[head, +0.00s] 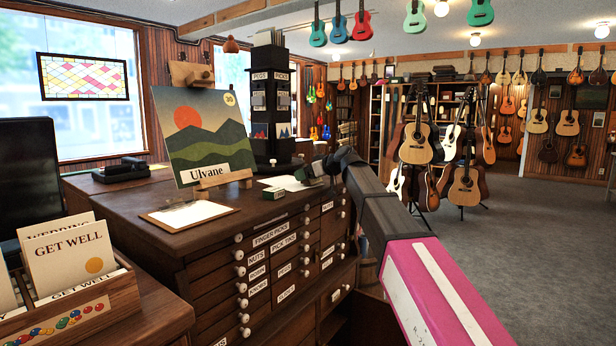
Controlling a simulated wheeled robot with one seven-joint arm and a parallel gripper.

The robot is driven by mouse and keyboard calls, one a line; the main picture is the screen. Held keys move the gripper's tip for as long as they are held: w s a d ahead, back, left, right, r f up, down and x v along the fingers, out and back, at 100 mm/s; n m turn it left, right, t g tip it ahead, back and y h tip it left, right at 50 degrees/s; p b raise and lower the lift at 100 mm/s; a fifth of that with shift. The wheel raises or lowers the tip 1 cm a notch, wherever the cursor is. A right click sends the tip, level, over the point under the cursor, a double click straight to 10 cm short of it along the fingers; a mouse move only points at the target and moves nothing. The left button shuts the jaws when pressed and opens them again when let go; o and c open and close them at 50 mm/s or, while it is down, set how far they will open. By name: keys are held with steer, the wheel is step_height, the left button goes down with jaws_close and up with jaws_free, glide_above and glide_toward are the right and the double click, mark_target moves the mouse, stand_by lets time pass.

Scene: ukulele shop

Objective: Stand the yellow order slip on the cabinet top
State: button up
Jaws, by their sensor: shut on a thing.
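The dark wooden cabinet top (150,232) spreads across the middle of the head view, above labelled drawers. My gripper (318,170) is over the far right part of the cabinet top, close above it. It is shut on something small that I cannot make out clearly. I see no clearly yellow slip; whether it is the thing in my jaws cannot be told from this angle.
A painting on an easel (207,135) and a clipboard with white paper (190,214) occupy the cabinet's left part. A dark picks tower (271,95) stands behind. A card box (70,310) is at front left. Guitars on stands (416,143) fill the floor behind at right.

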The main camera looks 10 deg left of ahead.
steer(key=shift+f, duration=0.25)
steer(key=shift+f, duration=0.15)
steer(key=o, duration=0.8)
steer(key=shift+s+d+r, duration=0.1)
steer(key=shift+d+r, duration=0.1)
steer(key=v, duration=1.1)
steer(key=shift+s+d, duration=0.15)
steer(key=shift+d, duration=0.1)
